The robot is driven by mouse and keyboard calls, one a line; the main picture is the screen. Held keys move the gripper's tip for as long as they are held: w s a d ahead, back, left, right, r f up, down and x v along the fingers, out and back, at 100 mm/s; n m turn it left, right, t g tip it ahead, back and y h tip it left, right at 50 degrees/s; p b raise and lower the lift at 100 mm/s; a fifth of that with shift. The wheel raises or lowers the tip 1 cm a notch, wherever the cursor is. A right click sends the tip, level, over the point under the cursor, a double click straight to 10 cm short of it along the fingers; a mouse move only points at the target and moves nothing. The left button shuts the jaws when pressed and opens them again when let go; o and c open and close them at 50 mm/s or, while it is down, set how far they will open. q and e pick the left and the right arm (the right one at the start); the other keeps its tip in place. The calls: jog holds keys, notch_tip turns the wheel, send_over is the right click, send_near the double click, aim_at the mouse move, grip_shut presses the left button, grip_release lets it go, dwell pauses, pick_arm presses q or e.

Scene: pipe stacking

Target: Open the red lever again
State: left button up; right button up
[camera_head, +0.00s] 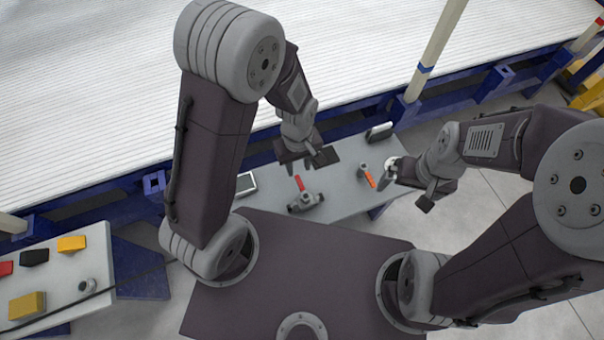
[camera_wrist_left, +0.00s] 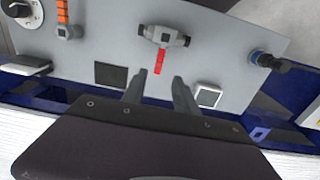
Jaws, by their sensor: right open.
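The red lever (camera_head: 300,183) sits on a grey T-shaped valve (camera_head: 305,201) on the grey panel. In the left wrist view the red lever (camera_wrist_left: 160,62) points from the valve (camera_wrist_left: 163,36) toward my gripper, crosswise to the valve's horizontal body. My left gripper (camera_head: 309,157) is over the panel, behind the lever in the head view. In the wrist view its two fingers (camera_wrist_left: 161,88) are apart and empty, with the lever's tip ahead of the gap; contact is not visible. My right gripper (camera_head: 408,186) is open and empty at the panel's right end.
An orange-handled valve (camera_head: 368,177) stands right of the red lever, near my right gripper. A dial knob (camera_wrist_left: 19,10) and a blue-and-black fitting (camera_wrist_left: 266,60) are on the panel. A side table (camera_head: 65,290) with coloured buttons is at left.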

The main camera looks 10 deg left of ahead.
aim_at(299, 181)
pick_arm(q)
notch_tip(299, 181, down, 7)
jog(key=b, duration=0.2)
jog(key=shift+w+d+f+b, duration=0.1)
jog(key=shift+f+b, duration=0.1)
jog(key=shift+b, duration=0.15)
jog(key=shift+f, duration=0.6)
jog(key=shift+c, duration=0.2)
grip_shut()
dwell(0.3)
